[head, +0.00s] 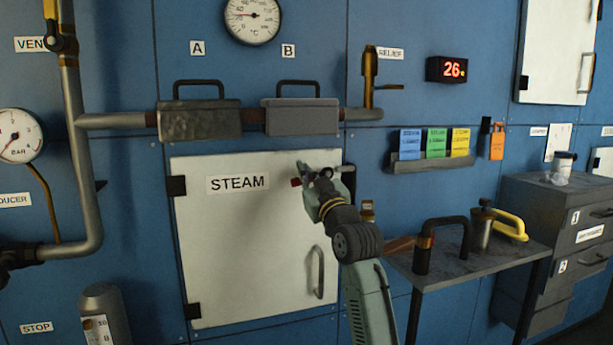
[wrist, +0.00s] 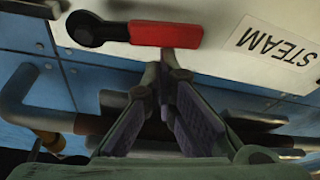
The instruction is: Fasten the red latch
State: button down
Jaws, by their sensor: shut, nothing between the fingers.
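The red latch (wrist: 166,34) is on the white STEAM door (head: 225,240). In the wrist view its red handle lies nearly level, running from a black pivot (wrist: 85,28) toward the STEAM label. In the head view only a bit of red (head: 296,182) shows left of my gripper (head: 318,174), which hides most of the latch. My gripper is shut and empty. In the wrist view its fingertips (wrist: 172,68) are at the long edge of the red handle; I cannot tell whether they touch it. The door looks shut in its frame.
A pipe with two grey covers (head: 200,120) runs just above the door. The door has a grey pull handle (head: 318,272) below my gripper. A small table (head: 465,262) with a black-handled object and a metal flask stands to the right.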

jog(key=w+d+f+n+g+y+b, duration=0.1)
jog(key=f+n+g+b, duration=0.4)
jog(key=n, duration=1.1)
notch_tip(320, 180, down, 2)
jog(key=shift+d+f+n+y+b, duration=0.2)
jog(key=shift+d+n+y+b, duration=0.2)
jog(key=shift+d+y+b, duration=0.55)
jog(key=shift+w+d+h, duration=0.1)
jog(key=shift+d+h, duration=0.15)
jog(key=shift+d, duration=0.15)
jog(key=shift+a+f, duration=0.1)
jog(key=s+d+b, duration=0.2)
jog(key=s, duration=0.7)
jog(key=shift+s+d+b, duration=0.15)
jog(key=shift+d+b, duration=0.05)
jog(key=shift+b, duration=0.1)
